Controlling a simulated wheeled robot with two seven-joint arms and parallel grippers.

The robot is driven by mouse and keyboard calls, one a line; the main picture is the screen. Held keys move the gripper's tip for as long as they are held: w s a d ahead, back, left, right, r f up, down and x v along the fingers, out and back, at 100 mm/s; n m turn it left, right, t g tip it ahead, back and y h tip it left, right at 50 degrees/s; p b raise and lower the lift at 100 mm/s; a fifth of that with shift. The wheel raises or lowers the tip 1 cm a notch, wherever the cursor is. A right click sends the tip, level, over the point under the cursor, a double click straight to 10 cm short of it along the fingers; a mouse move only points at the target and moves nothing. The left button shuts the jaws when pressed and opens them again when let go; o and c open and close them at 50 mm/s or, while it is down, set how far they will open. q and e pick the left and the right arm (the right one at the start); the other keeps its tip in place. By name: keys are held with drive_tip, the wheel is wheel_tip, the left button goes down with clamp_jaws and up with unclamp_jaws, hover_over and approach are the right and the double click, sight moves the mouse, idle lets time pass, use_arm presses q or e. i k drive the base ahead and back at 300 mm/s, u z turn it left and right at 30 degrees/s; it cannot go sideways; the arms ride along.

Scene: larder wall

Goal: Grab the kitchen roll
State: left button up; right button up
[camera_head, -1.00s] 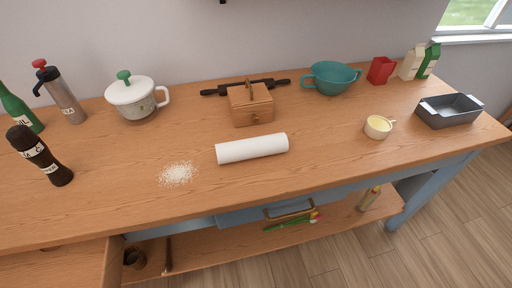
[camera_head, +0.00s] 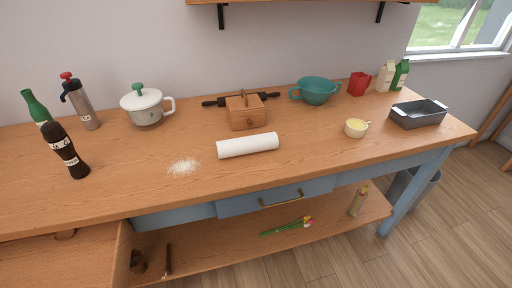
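The kitchen roll (camera_head: 248,146) is a white cylinder lying on its side on the wooden counter (camera_head: 330,150), near the middle of its front half. It is tilted slightly, with its right end farther back. Nothing touches it from above and it is fully in view. Neither of my grippers shows in the head view.
Spilled white grains (camera_head: 183,166) lie to the left. A small cup (camera_head: 356,128) stands to the right. An open drawer (camera_head: 75,255) juts out at lower left.

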sight(235, 147)
drive_tip(key=z, duration=1.45)
drive_tip(key=i, duration=0.9)
drive_tip(key=u, duration=1.2)
